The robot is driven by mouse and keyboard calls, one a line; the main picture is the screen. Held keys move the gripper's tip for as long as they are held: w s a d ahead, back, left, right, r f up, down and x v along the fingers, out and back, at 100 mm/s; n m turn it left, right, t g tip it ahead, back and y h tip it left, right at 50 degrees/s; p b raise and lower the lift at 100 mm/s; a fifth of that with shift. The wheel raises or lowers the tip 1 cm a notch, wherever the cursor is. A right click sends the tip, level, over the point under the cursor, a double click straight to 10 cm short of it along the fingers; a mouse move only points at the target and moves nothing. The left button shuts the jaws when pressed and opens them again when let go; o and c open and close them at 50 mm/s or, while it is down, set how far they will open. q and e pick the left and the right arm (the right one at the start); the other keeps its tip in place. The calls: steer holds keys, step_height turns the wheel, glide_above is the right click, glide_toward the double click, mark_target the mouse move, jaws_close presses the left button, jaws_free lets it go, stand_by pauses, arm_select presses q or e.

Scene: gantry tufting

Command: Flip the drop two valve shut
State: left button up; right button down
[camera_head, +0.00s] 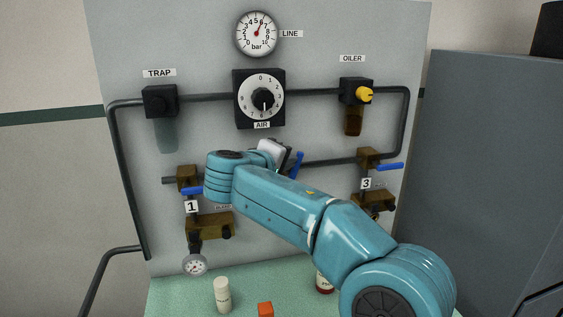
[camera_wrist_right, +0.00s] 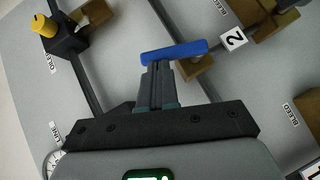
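The drop two valve has a blue lever (camera_head: 297,163) that stands steeply, close to upright, in the head view. In the wrist view the same lever (camera_wrist_right: 175,52) lies across the fingertips, beside its brass body (camera_wrist_right: 194,70) and the "2" tag (camera_wrist_right: 234,39). My right gripper (camera_wrist_right: 158,66) has its fingers together, with the tips at the lever's edge; I cannot tell whether they touch it. In the head view the right gripper (camera_head: 284,155) is just left of the lever, and my arm hides the valve body. My left gripper is not in view.
Drop one's blue lever (camera_head: 191,190) and drop three's blue lever (camera_head: 390,166) lie near level. The air regulator (camera_head: 259,98) is above. A white bottle (camera_head: 222,295) and an orange block (camera_head: 265,309) stand on the green bench below. A grey cabinet (camera_head: 490,170) is at right.

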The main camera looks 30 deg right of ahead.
steer(key=s+d+f+m+y+p, duration=0.1)
steer(key=d+f+m+y+p, duration=0.1)
steer(key=d+m+y, duration=0.4)
steer(key=y, duration=0.3)
steer(key=shift+s+d+y, duration=0.2)
steer(key=shift+s+y, duration=0.1)
steer(key=shift+d+f, duration=0.1)
steer(key=shift+f, duration=0.05)
stand_by(0.4)
stand_by(0.4)
steer(key=v, duration=1.6)
steer(key=shift+s, duration=0.25)
steer(key=shift+f, duration=0.1)
